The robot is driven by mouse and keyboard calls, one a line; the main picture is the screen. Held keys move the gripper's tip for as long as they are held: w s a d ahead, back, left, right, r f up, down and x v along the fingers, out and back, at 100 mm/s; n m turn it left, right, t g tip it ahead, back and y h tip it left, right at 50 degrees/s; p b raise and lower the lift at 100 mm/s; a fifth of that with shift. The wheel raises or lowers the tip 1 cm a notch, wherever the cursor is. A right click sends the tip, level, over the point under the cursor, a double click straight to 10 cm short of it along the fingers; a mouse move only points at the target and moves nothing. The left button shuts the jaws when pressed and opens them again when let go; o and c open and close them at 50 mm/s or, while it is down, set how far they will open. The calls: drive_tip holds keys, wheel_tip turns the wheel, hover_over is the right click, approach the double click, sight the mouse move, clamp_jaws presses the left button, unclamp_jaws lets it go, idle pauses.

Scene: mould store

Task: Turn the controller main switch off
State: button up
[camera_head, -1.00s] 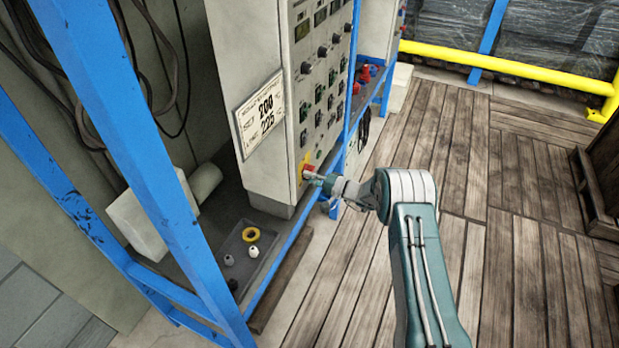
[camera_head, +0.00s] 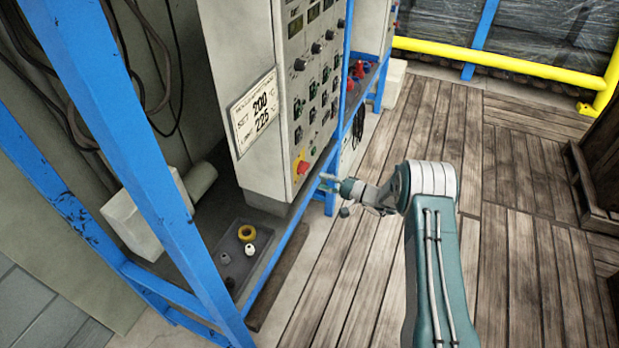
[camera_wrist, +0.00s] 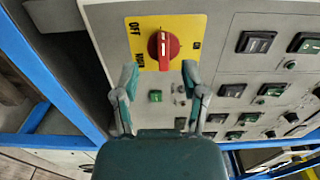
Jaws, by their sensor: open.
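The controller cabinet (camera_head: 262,178) is pale grey, with the main switch (camera_head: 302,167) low on its front panel. In the wrist view the main switch (camera_wrist: 163,45) is a red rotary knob on a yellow plate (camera_wrist: 188,24) with "OFF" printed at its left side. The pale mark on the knob runs roughly up and down in this picture. My gripper (camera_head: 329,183) is open and empty, in front of the panel and apart from the switch. In the wrist view its fingers (camera_wrist: 160,80) are spread, with the knob beyond and between their tips.
Rocker switches (camera_wrist: 256,42) and small buttons cover the panel beside the main switch. A blue frame post (camera_head: 130,150) stands left of the cabinet.

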drive_tip(key=v, duration=0.4)
drive_tip(key=shift+s+d, duration=0.1)
drive_tip(key=shift+d, duration=0.1)
drive_tip(key=s+a+r+n+g+h, duration=0.1)
drive_tip(key=s+r+n+g+h, duration=0.15)
drive_tip(key=s+r, duration=0.7)
drive_tip(key=s+r+n+g+h, duration=0.2)
drive_tip(key=s+r+g+h, duration=0.3)
drive_tip(key=r, duration=0.7)
drive_tip(key=s+d+r+t+h, duration=0.2)
drive_tip(key=s+d+r+h, duration=0.1)
drive_tip(key=s, duration=0.5)
drive_tip(key=s+d+r+t+h, duration=0.2)
drive_tip(key=s+d+r+h, duration=0.1)
drive_tip(key=s, duration=0.5)
drive_tip(key=s+d+r+t+h, duration=0.2)
drive_tip(key=s+d, duration=0.3)
drive_tip(key=s, duration=0.3)
drive_tip(key=shift+r+m+t+h, duration=0.35)
drive_tip(key=shift+r+t+h, duration=0.1)
drive_tip(key=shift+h, duration=0.3)
